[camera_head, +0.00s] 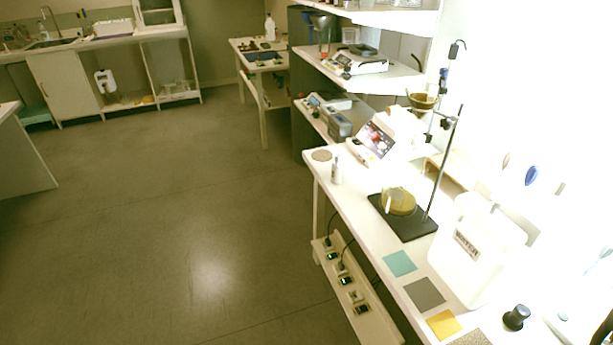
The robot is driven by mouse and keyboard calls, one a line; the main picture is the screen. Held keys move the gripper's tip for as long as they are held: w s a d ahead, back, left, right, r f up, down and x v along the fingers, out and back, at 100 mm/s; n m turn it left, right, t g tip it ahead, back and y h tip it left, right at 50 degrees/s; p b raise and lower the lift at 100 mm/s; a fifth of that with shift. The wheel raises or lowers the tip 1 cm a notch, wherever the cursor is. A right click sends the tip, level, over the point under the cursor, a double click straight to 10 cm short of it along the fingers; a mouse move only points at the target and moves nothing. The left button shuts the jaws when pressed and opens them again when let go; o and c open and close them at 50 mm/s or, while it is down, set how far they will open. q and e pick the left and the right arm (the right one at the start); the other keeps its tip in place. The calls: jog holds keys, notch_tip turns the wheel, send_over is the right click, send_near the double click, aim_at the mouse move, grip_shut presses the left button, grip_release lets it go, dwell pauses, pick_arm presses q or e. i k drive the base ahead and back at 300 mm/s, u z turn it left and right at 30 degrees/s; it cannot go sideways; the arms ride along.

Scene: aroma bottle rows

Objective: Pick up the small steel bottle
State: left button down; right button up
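I cannot make out a clearly steel bottle in the head view. A small pale bottle (337,173) with a narrow top stands upright near the far left end of the long white bench (345,198). Its material is hard to tell. Neither of my grippers can be made out in this view. A dark shape is cut off at the lower right edge, and I cannot tell what it is.
A round cork-coloured disc (321,155), a device with a screen (374,140), a black stand base (408,222) and a large white water container (474,248) are on the bench. Coloured square mats, including a teal one (399,263), lie nearer. Open floor (170,220) lies left.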

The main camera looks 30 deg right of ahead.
aim_at(336, 166)
jog(key=u, duration=0.35)
jog(key=i, duration=0.75)
jog(key=z, duration=0.55)
jog(key=i, duration=0.7)
jog(key=z, duration=0.7)
